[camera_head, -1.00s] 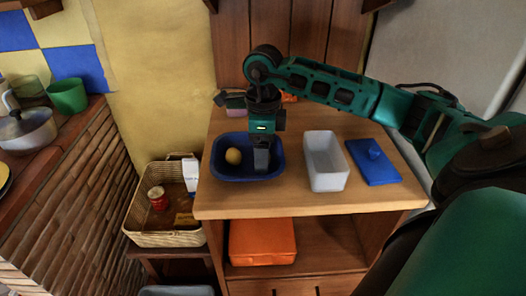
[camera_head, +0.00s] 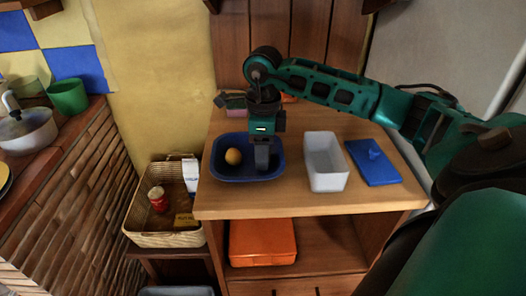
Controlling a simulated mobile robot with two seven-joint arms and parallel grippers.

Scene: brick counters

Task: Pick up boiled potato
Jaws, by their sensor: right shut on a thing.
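A yellow-brown rounded thing (camera_head: 233,156), which looks like a boiled potato, lies in the left part of a dark blue tray (camera_head: 218,173) on the wooden counter. My right gripper (camera_head: 262,166) points down into the tray, to the right of that thing and apart from it. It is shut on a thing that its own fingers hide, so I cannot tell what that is. My left gripper is not in view.
A white open container (camera_head: 327,181) and a blue lid (camera_head: 379,170) stand right of the tray. A wicker basket (camera_head: 157,239) with a red jar is at the lower left. An orange box (camera_head: 262,248) sits on the shelf below.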

